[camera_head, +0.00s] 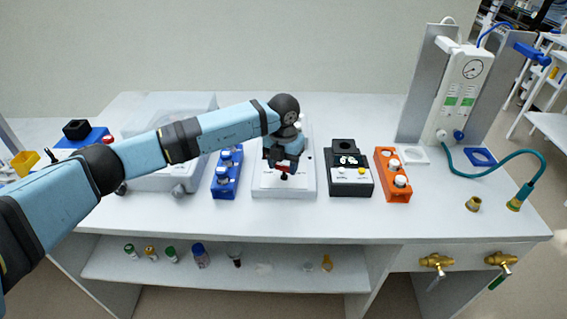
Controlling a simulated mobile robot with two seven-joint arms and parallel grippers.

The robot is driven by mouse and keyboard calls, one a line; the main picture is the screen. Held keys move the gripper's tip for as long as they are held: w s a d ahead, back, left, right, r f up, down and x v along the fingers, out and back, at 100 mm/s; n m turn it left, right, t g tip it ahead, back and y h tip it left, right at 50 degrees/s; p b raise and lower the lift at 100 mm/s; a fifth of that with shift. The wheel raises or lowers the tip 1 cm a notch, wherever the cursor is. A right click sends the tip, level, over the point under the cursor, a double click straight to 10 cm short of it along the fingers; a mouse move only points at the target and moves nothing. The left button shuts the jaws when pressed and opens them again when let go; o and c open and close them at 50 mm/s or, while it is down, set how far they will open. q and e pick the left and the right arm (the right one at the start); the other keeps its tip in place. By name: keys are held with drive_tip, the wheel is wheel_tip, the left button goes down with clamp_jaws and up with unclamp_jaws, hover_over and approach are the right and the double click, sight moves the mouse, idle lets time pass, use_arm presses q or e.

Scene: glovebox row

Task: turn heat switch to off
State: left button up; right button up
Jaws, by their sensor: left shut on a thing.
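A flat white device (304,186) stands on the bench in the middle of the view. A small dark switch with a red part (284,176) sits near its front edge; I take it to be the heat switch. My left arm comes in from the left across the bench, and my left gripper (285,168) points down over the device's front. Its fingers are shut on the switch, as far as I can see. The wrist hides much of the device's top, and the switch's position and any label cannot be read. My right gripper is not in view.
A blue rack (227,175) stands left of the device, and a black box (350,182) and an orange rack (392,176) to its right. A white gauge panel (464,90) with a green hose (490,168) stands at the right. The front bench strip is clear.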

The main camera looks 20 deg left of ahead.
sight(283, 166)
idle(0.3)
use_arm(q)
drive_tip(key=o, duration=0.9)
drive_tip(key=shift+o, duration=0.2)
wheel_tip(283, 166, up, 14)
drive_tip(key=shift+b, duration=0.4)
drive_tip(key=shift+s+f, duration=0.1)
drive_tip(key=shift+f, duration=0.05)
